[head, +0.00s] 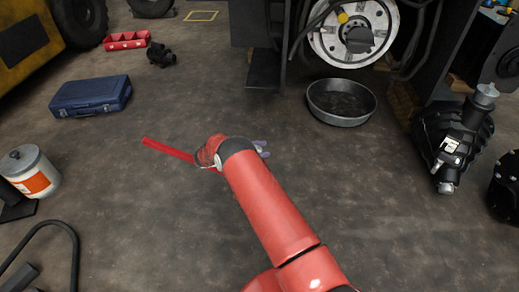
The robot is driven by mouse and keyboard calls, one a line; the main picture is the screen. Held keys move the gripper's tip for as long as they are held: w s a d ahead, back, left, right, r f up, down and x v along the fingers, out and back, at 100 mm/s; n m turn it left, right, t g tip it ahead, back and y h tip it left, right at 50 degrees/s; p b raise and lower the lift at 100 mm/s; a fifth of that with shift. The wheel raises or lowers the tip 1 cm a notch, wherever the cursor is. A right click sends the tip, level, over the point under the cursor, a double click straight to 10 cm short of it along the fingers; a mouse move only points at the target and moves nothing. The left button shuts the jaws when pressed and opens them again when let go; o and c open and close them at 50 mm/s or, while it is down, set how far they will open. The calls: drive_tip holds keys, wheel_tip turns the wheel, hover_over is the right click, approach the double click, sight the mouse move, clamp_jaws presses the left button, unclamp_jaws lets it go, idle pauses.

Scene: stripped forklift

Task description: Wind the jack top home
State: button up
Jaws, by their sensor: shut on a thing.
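My red arm reaches up from the bottom of the head view to the middle of the floor. My gripper (262,148) is mostly hidden by my wrist; only small grey-lilac parts show at its right side. A long red bar (168,149) sticks out to the left from behind my wrist, and my gripper is shut on it. The contact itself is hidden, and I cannot tell how high the bar is above the floor. No jack or jack top can be clearly made out; it may be hidden behind my arm.
A blue case (92,96), a red tray (127,40) and a white-orange can (30,172) stand at left. A round metal pan (342,102) lies below the forklift's wheel hub (352,35). A black unit (455,138) stands at right. The floor around my wrist is clear.

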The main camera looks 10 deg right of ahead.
drive_tip(key=shift+s+r+m+g+y, duration=0.15)
drive_tip(key=shift+m+g, duration=0.45)
drive_tip(key=shift+g, duration=0.35)
drive_tip(key=shift+r+m+g+y, duration=0.15)
drive_tip(key=shift+m+g, duration=0.45)
drive_tip(key=shift+g, duration=0.35)
drive_tip(key=shift+g, duration=0.3)
drive_tip(key=o, duration=0.7)
drive_tip(key=shift+d, duration=0.1)
drive_tip(key=o, duration=0.3)
drive_tip(key=shift+f, duration=0.15)
wheel_tip(320, 180, up, 20)
drive_tip(key=p, duration=0.3)
drive_tip(key=shift+p, duration=0.3)
